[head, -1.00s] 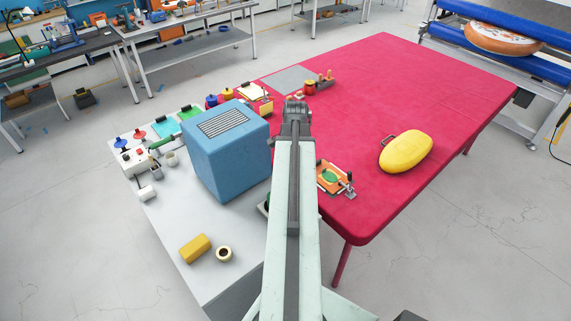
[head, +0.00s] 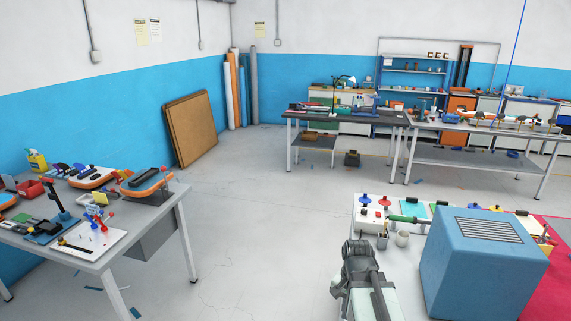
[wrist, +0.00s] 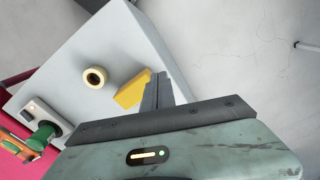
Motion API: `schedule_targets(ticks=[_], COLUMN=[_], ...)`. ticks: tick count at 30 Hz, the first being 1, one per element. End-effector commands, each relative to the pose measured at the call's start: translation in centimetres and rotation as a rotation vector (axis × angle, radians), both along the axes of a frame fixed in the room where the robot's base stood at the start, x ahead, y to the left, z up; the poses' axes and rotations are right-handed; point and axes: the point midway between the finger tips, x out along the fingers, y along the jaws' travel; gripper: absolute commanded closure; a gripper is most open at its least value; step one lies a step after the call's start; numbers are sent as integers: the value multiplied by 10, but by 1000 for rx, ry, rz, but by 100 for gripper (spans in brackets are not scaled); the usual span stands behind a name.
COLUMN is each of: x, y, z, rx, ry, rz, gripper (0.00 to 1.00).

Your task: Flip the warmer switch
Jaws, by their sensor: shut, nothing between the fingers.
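My gripper (head: 358,250) is in front of the control box and left of the blue box, apart from both as far as I can tell. In the wrist view its fingers (wrist: 157,88) are together and empty, over the worktop.
A tool-covered bench (head: 160,222) is at left. Open floor lies between.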

Motion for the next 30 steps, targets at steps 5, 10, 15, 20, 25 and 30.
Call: schedule_targets(ticks=[5, 10, 15, 20, 25, 30], x=[-10, -11, -11, -11, -9, 8], y=[62, 60, 58, 58, 60, 41], z=[-21, -19, -18, -19, -19, -15], rx=[-2, -1, -1, -1, -1, 24], ry=[2, 2, 2, 2, -7, -46], rz=[407, 609, 654, 651, 544, 186], gripper=[100, 100, 100, 100, 100, 100])
